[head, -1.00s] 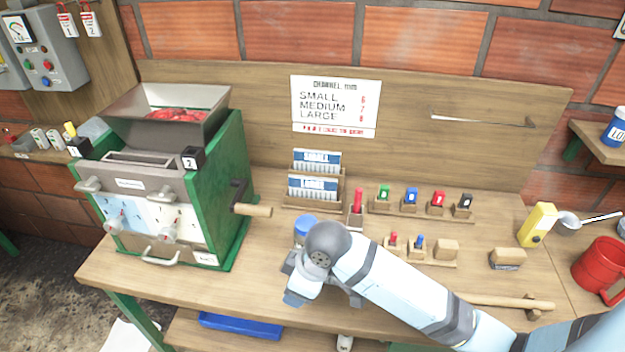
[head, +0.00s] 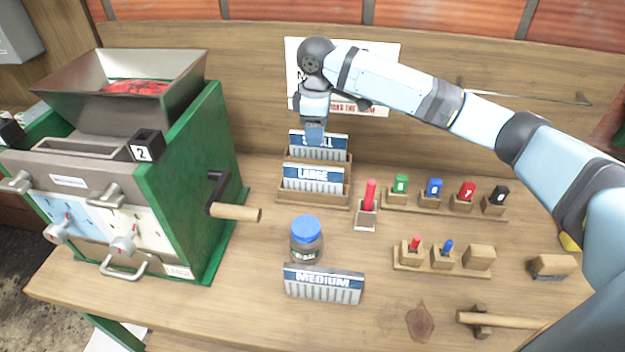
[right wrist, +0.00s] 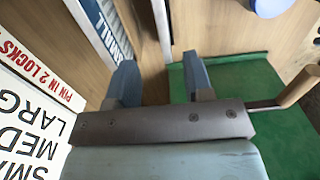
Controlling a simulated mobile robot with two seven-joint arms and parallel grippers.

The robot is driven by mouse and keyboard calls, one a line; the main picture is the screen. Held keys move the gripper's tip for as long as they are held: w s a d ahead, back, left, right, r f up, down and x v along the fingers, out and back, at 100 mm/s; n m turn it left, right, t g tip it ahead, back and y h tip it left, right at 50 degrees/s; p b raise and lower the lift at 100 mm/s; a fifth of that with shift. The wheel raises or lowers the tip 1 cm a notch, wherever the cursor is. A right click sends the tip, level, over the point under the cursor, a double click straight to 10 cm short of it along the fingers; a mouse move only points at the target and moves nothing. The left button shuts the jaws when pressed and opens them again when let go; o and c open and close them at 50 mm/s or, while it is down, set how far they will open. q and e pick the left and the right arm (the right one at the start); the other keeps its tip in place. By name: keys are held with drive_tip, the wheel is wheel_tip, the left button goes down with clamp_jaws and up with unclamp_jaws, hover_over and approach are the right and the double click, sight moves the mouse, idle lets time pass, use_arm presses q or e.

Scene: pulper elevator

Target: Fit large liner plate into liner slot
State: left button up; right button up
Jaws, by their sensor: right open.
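The large liner plate (head: 312,180), white with a blue LARGE header, stands in the front of the wooden rack. The small liner plate (head: 318,141) stands behind it. My right gripper (head: 315,132) is above the rack, its fingers overlapping the small plate in the head view. In the right wrist view the gripper (right wrist: 160,83) is open with nothing between its fingers, and the small plate (right wrist: 104,25) shows beside them. The green pulper (head: 215,185) stands at left with a LARGE tag (head: 177,271) low on its front. I cannot tell which opening is the liner slot. My left gripper is not in view.
The pulper's crank handle (head: 235,212) sticks out toward the rack. Coloured blocks (head: 434,187) and a mallet (head: 500,320) are at right. A sign hangs behind my arm.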

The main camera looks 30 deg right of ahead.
sight(313, 166)
wheel_tip(313, 166, down, 8)
drive_tip(key=shift+s+a+r, duration=0.1)
drive_tip(key=shift+s, duration=0.05)
drive_tip(key=shift+w+a+f, duration=0.1)
drive_tip(key=shift+w+f, duration=0.05)
drive_tip(key=shift+f, duration=1.25)
drive_tip(key=shift+w+a+f, duration=0.1)
drive_tip(key=shift+f, duration=1.3)
clamp_jaws()
